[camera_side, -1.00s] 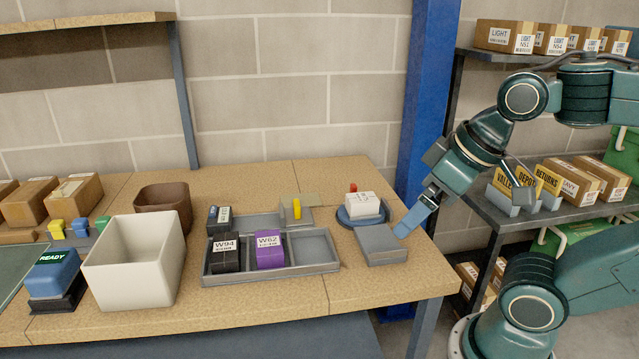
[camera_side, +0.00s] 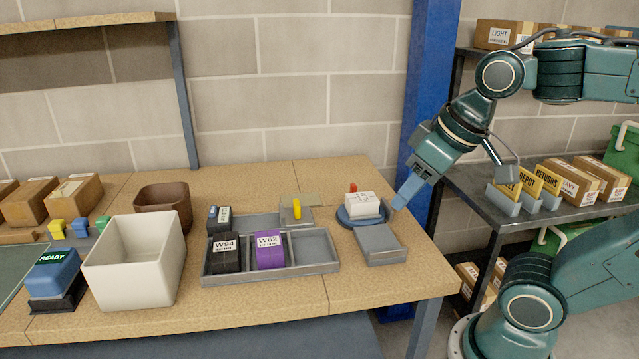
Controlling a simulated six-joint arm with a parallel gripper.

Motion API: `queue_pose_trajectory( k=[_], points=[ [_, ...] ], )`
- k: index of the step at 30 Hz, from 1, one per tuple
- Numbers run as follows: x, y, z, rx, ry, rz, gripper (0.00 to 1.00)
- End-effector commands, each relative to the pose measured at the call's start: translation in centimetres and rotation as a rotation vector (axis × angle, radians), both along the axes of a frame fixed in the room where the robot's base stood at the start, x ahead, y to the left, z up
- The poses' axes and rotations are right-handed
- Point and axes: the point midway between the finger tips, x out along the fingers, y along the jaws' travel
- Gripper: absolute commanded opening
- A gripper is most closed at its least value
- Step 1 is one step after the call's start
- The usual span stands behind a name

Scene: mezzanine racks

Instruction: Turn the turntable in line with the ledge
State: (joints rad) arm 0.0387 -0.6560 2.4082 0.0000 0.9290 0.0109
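The turntable is a round blue disc (camera_side: 347,217) on the table's right part. A white block (camera_side: 363,205) with a dark marking sits on it, and a small red piece (camera_side: 353,187) stands up behind the block. A grey flat ledge (camera_side: 381,245) lies just in front and to the right of the disc. My gripper (camera_side: 401,203), with blue fingers, points down and left at the right side of the turntable. Its tip is close to the white block; I cannot tell whether it touches. The fingers overlap in this view, so their opening is hidden.
A grey divided tray (camera_side: 270,273) holds a black W94 block (camera_side: 227,253) and a purple W62 block (camera_side: 270,249). A yellow lever (camera_side: 297,208) stands behind it. A white bin (camera_side: 135,262), brown bin (camera_side: 162,203) and blue READY button (camera_side: 53,274) are left. The table's front right is clear.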

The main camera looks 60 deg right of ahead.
Motion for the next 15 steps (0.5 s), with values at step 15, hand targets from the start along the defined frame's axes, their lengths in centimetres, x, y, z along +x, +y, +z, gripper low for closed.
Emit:
queue_pose_trajectory(
  k=[15],
  points=[
    [10.2,-5.3,3.9,0.032,0.127,-0.201,0.38]
  ],
)
